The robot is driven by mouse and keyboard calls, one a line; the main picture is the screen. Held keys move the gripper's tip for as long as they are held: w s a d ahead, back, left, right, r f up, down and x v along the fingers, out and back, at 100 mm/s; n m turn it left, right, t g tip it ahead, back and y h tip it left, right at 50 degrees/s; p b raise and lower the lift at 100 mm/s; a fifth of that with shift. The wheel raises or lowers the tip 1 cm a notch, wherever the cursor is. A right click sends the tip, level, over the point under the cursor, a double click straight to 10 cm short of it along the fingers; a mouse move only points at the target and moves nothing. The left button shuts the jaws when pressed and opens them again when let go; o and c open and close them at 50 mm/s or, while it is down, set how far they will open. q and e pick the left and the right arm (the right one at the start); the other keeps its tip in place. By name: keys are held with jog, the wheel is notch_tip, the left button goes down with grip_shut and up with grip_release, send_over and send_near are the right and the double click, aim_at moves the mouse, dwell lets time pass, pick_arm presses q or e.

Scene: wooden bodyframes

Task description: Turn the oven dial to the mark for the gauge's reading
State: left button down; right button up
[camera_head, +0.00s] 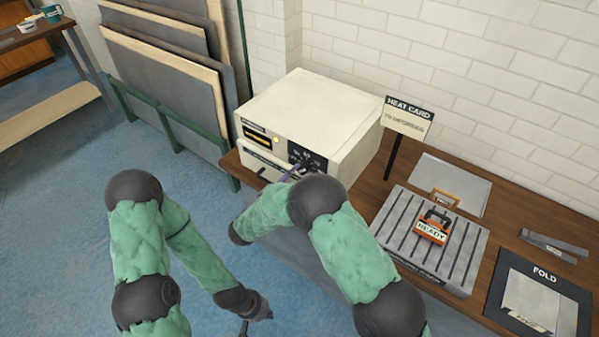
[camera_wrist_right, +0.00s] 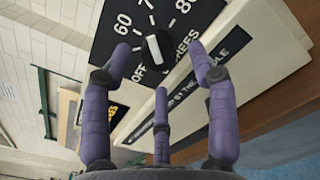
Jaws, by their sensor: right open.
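The cream oven (camera_head: 312,117) stands on the wooden bench. Its dial shows in the right wrist view (camera_wrist_right: 153,48) as a black knob with a white bar, on a black panel marked 60, 70, 80 and OFF. I cannot tell which mark the bar points at. My right gripper (camera_wrist_right: 158,80) is open, its purple fingers spread around the dial; contact is unclear. In the head view, the right arm partly hides the oven's lower front. A dark, yellow-lit display (camera_head: 257,135) on the oven front is too small to read. My left gripper (camera_head: 254,312) hangs low, away from the oven.
A HEAT CARD sign (camera_head: 408,117) stands right of the oven. A grey slatted plate (camera_head: 400,237) with a READY tag (camera_head: 431,229) and a black FOLD frame (camera_head: 541,280) lie further right. Boards (camera_head: 160,75) lean in a green rack at left. Blue floor is open below.

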jog(key=shift+v, duration=2.2)
jog(key=shift+d+f, duration=0.1)
